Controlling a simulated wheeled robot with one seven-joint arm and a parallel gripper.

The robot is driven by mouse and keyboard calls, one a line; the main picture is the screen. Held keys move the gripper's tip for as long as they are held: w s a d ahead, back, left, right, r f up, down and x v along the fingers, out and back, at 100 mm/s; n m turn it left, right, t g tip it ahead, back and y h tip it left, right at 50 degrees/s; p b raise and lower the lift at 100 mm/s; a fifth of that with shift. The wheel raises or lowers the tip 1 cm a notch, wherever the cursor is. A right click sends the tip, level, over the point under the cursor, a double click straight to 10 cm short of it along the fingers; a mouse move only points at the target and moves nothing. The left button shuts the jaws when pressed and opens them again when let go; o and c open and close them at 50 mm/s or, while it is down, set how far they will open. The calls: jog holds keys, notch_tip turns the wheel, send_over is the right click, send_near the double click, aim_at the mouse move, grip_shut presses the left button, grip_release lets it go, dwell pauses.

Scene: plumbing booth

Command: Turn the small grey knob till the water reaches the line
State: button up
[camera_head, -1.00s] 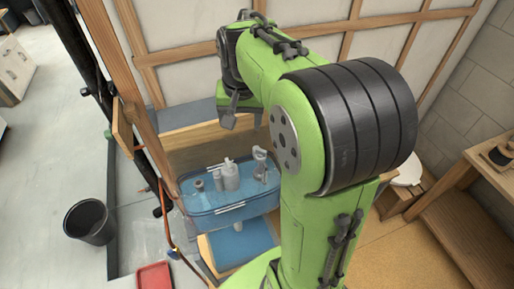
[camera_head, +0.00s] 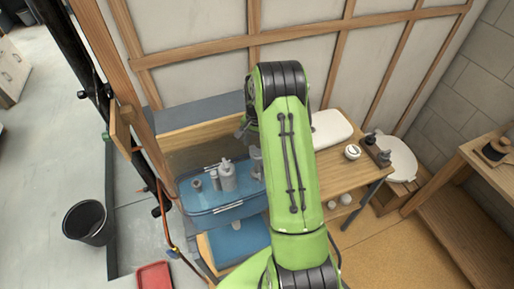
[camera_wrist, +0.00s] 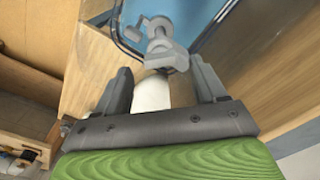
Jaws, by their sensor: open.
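In the wrist view my gripper (camera_wrist: 162,88) is open, its two dark fingers apart. A white rounded cylinder (camera_wrist: 151,93) shows between the fingers; I cannot tell whether they touch it. A grey tap-like fitting (camera_wrist: 165,50) stands just beyond, at the edge of the blue tub (camera_wrist: 190,15). In the head view the blue tub (camera_head: 205,222) stands left of my arm, and the grey fitting (camera_head: 256,162) is partly hidden by the arm. My gripper shows only as a small dark part behind the arm. I cannot single out the small grey knob, the water level or the line.
Grey bottles (camera_head: 228,175) stand in the tub. Right of my arm is a wooden bench (camera_head: 343,178) with a white board (camera_head: 331,128), a round white item (camera_head: 352,152) and a dark fitting (camera_head: 378,150). A black bucket (camera_head: 88,222) and red tray (camera_head: 155,275) lie left.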

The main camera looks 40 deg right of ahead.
aim_at(257, 150)
notch_tip(257, 150, down, 4)
jog(key=shift+r, duration=0.2)
jog(key=c, duration=1.1)
jog(key=shift+o, duration=0.2)
jog(key=shift+n, duration=0.3)
jog(key=n+b, duration=0.2)
jog(key=n, duration=0.1)
jog(key=shift+n+b, duration=0.95)
jog(key=shift+n, duration=1.55)
jog(key=shift+r, duration=0.1)
